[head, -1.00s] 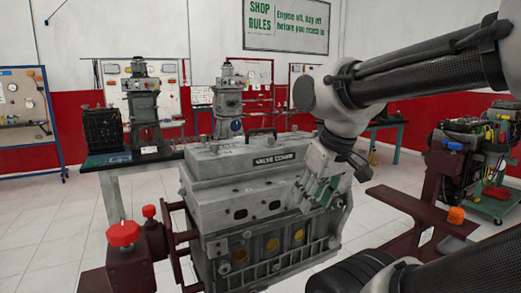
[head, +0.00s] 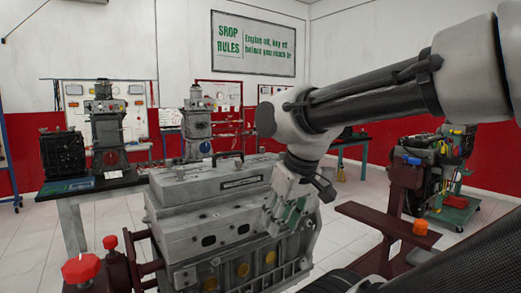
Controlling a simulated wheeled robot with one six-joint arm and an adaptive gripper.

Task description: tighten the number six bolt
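The engine block (head: 210,225) stands in the middle of the head view on a dark red stand. Its grey valve cover (head: 200,182) is on top, with a dark handle and a dark label plate. Several small bolt heads show on it, but I can read no numbers, so I cannot tell which is number six. My gripper (head: 272,232) points down at the engine's right end, in front of its upper side. The fingers are small and partly merge with the engine behind. I cannot tell whether they touch it or hold anything.
Red knobs (head: 81,268) stick up from the stand at lower left. A dark red beam (head: 378,228) with an orange knob lies right of the engine. Another engine on a green cart (head: 450,170) stands at right. A bench (head: 100,190) with machines is behind left.

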